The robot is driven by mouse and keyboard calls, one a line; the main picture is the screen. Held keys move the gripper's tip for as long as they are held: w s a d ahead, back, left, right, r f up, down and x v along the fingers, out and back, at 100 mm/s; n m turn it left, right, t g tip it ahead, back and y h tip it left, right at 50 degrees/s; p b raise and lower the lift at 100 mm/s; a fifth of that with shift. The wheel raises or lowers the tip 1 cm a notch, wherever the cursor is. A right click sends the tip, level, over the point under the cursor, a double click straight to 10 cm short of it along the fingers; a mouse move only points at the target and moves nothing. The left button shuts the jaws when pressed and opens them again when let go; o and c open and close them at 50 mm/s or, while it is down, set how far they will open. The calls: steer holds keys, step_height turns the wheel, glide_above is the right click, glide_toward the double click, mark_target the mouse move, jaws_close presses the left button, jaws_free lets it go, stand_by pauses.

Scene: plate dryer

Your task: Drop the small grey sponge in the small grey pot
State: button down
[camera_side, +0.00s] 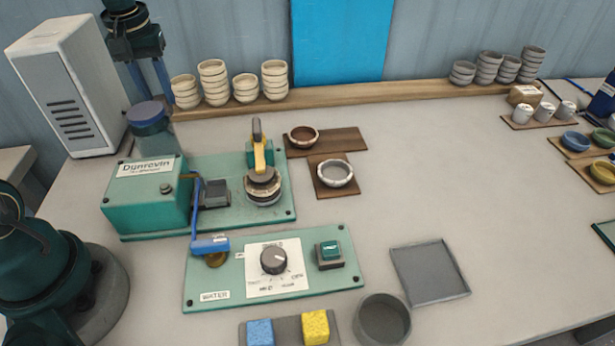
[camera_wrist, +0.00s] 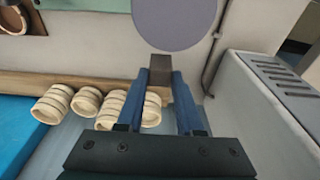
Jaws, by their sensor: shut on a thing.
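My gripper (camera_side: 152,92) is at the upper left in the side view, between the white cabinet and the pale bowls. In the wrist view its two blue fingers (camera_wrist: 162,75) are shut on a small dark grey-brown block, which looks like the small grey sponge (camera_wrist: 174,66). The sponge cannot be made out in the side view. The round grey pot (camera_side: 382,320) stands at the bottom of the side view, far from my gripper. It looks empty and is not in the wrist view.
A jar with a blue-grey lid (camera_side: 147,112) stands by my fingertips. Blue (camera_side: 260,332) and yellow (camera_side: 315,327) sponges sit on a tray left of the pot. A green machine (camera_side: 150,200) and water panel (camera_side: 225,275) lie between. A flat grey tray (camera_side: 430,272) is right of the pot.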

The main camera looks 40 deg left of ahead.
steer(key=shift+d+r, duration=0.1)
steer(key=shift+r, duration=0.7)
steer(key=w+d+r+m, duration=0.1)
steer(key=w+d+m, duration=0.15)
steer(key=d, duration=0.25)
steer(key=w+d+r+m, duration=0.1)
steer(key=w+d+m, duration=0.1)
steer(key=d+m, duration=0.3)
steer(key=m+h, duration=0.2)
steer(key=m, duration=0.9)
glide_above(379, 325)
steer(key=shift+n, duration=0.25)
steer(key=shift+f, duration=4.6)
steer(key=shift+f, duration=0.1)
